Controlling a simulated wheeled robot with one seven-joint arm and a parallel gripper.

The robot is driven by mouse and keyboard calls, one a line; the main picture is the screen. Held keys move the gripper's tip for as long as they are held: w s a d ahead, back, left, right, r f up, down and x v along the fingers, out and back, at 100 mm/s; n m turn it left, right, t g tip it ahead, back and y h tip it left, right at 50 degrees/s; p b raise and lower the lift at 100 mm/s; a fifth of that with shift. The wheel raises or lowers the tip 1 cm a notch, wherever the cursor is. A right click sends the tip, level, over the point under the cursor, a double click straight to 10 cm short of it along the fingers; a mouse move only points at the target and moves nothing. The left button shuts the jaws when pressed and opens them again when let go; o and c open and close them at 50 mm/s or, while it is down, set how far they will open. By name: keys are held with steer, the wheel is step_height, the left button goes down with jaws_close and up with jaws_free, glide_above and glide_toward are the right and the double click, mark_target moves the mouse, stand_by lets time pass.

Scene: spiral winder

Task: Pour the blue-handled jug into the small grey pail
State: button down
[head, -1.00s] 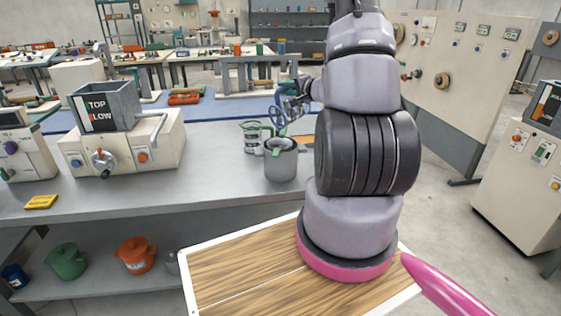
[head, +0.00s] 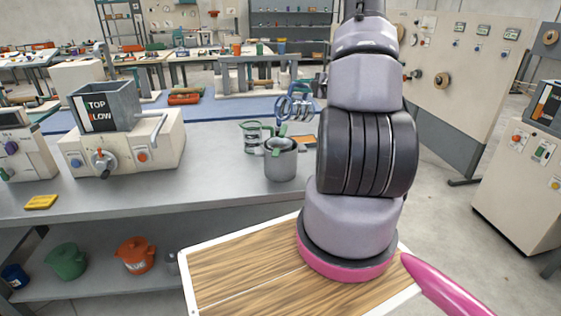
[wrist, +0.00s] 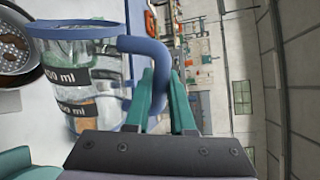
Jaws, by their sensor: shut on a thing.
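The clear jug with a blue rim and blue handle (wrist: 85,75) fills the left of the wrist view, with ml marks on its wall. My gripper (wrist: 164,80) is shut on its handle. In the head view the jug (head: 285,106) hangs above and slightly behind the small grey pail (head: 281,166), which stands upright on the bench. A round dark-rimmed vessel with speckled contents (wrist: 14,45), apparently the pail, shows beside the jug's rim. My arm partly hides the gripper. The jug's contents are unclear.
A green-handled clear jug (head: 251,138) stands just left of the pail. An orange flat item (head: 303,141) lies right of it. A hopper machine (head: 122,140) stands farther left. The bench (head: 215,165) is clear between. Green (head: 67,261) and orange pots (head: 135,254) sit below.

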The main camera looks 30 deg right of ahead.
steer(key=shift+w+d+r+m+y, duration=0.15)
steer(key=shift+d+m, duration=0.3)
steer(key=shift+d, duration=0.1)
steer(key=shift+w+d+r+m+y, duration=0.1)
steer(key=shift+w+d+m+y, duration=0.05)
steer(key=shift+d+m, duration=0.35)
steer(key=shift+w+d+f+m+y, duration=0.15)
steer(key=shift+d+f+m+y, duration=0.2)
steer(key=shift+d+m, duration=0.55)
steer(key=shift+w+d+f+m+y, duration=0.1)
steer(key=shift+d+m+y, duration=0.1)
steer(key=shift+m, duration=0.2)
steer(key=shift+w+d+f+m+y, duration=0.1)
steer(key=shift+d+m, duration=0.1)
steer(key=shift+m, duration=0.15)
